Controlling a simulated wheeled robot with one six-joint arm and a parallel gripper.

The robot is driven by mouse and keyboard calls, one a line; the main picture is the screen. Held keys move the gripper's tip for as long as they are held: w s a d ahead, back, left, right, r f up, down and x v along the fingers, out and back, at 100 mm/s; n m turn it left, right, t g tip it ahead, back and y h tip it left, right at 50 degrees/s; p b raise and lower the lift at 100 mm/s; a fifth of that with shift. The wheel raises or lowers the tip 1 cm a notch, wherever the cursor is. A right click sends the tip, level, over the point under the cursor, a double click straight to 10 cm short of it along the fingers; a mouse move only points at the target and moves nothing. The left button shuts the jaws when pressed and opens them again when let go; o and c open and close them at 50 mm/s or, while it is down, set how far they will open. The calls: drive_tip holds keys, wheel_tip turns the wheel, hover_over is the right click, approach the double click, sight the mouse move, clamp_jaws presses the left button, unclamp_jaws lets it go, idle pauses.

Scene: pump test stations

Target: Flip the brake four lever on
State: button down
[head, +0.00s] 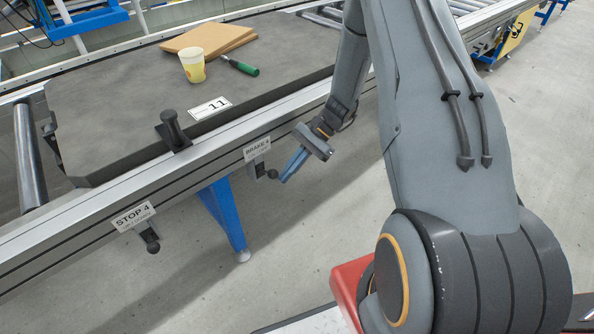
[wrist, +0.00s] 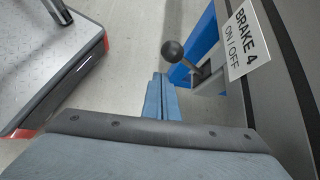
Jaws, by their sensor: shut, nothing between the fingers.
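The brake four lever (head: 260,168) sits on the side rail under a white "BRAKE 4" label (head: 257,149) and ends in a dark ball knob. In the wrist view the knob (wrist: 173,51) lies just beyond my fingertips and slightly to the right, with its shaft running right toward the rail. The label (wrist: 244,40) there reads "BRAKE 4 ON / OFF". My gripper (head: 284,180) has blue fingers pressed together, empty, close to the knob's right in the head view. In the wrist view my gripper (wrist: 160,77) appears apart from the knob, though contact is hard to judge.
A "STOP 4" label (head: 133,216) with a similar lever (head: 150,240) is further left on the rail. A blue leg (head: 225,215) stands below. A dark board (head: 110,110) on the conveyor carries a yellow cup (head: 193,66), a green-handled tool (head: 241,67) and brown sheets (head: 208,40).

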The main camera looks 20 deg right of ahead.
drive_tip(key=shift+a+f, duration=0.1)
drive_tip(key=shift+f, duration=0.05)
drive_tip(key=shift+r, duration=0.2)
drive_tip(key=shift+r+p, duration=0.55)
drive_tip(key=shift+r, duration=0.1)
drive_tip(key=w+d+r, duration=0.4)
drive_tip(key=d, duration=0.6)
drive_tip(key=shift+w+b, duration=0.4)
drive_tip(key=shift+b, duration=0.05)
drive_tip(key=shift+r, duration=0.1)
